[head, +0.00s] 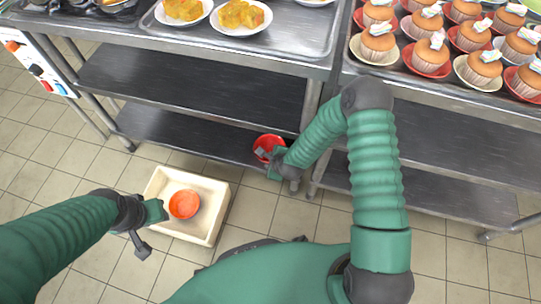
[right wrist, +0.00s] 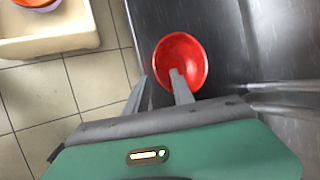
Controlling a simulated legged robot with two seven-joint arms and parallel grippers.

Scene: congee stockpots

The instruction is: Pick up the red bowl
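A red bowl (head: 268,142) stands on the lower shelf of the steel table, near its front edge. In the right wrist view the red bowl (right wrist: 198,58) shows its round inside. My right gripper (head: 270,156) is at the bowl's near side. In the right wrist view my right gripper (right wrist: 159,84) is open, with one finger over the bowl's inside and the other outside its rim. I cannot tell whether either finger touches it. An orange-red bowl (head: 185,204) sits in a cream bin (head: 221,207) on the floor. My left gripper (head: 142,243) hangs beside the bin; its opening is unclear.
The upper shelf (head: 200,85) hangs above the red bowl. A table leg (head: 311,105) stands right of the bowl. Plates of yellow food (head: 241,17) and trays of cupcakes (head: 430,53) cover the tabletops. Tiled floor (head: 290,215) is clear around the bin.

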